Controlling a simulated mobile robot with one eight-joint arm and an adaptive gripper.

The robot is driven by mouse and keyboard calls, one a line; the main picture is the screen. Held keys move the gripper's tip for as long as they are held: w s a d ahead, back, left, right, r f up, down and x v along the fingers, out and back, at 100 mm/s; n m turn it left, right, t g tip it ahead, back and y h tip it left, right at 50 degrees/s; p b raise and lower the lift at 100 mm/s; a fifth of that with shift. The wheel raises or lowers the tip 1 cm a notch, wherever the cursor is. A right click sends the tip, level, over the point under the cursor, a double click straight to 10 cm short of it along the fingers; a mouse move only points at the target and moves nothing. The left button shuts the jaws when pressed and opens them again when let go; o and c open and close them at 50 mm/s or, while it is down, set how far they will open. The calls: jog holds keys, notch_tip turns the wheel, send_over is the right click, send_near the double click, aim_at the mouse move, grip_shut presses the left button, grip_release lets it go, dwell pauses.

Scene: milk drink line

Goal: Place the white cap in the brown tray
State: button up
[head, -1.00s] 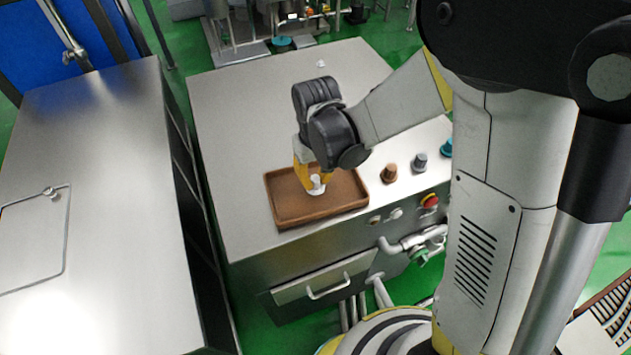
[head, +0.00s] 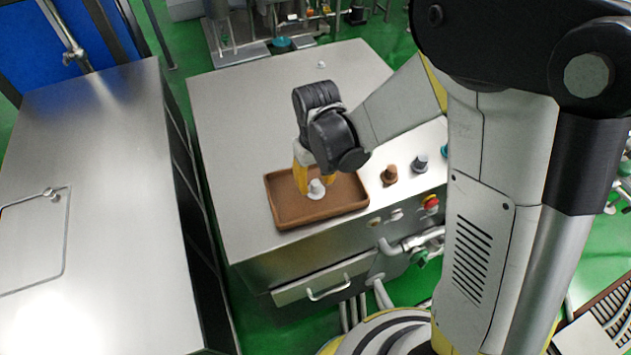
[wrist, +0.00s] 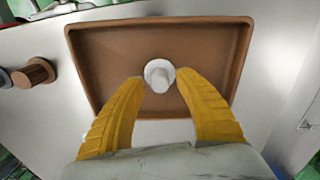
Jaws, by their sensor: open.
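The white cap (head: 316,188) stands in the brown tray (head: 285,213), on its floor near the middle. In the wrist view the white cap (wrist: 159,76) shows as a round disc with a narrower knob, and the brown tray (wrist: 100,60) surrounds it. My gripper (head: 315,178) is over the tray. The gripper is open and holds nothing.
A brown knob (head: 390,175), a grey knob (head: 420,162) and a teal knob (head: 446,150) stand right of the tray. A red button (head: 430,201) is on the front panel. The steel top (head: 235,120) behind and left of the tray is clear.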

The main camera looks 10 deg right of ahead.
aim_at(316, 183)
notch_tip(316, 183, up, 11)
jog(key=p, duration=0.2)
jog(key=s+d+r+m+t, duration=0.4)
jog(key=s+d+r+t, duration=0.3)
jog(key=s+d+r, duration=0.3)
jog(key=d, duration=0.3)
jog(key=shift+s+d, duration=0.25)
jog(key=shift+s, duration=0.15)
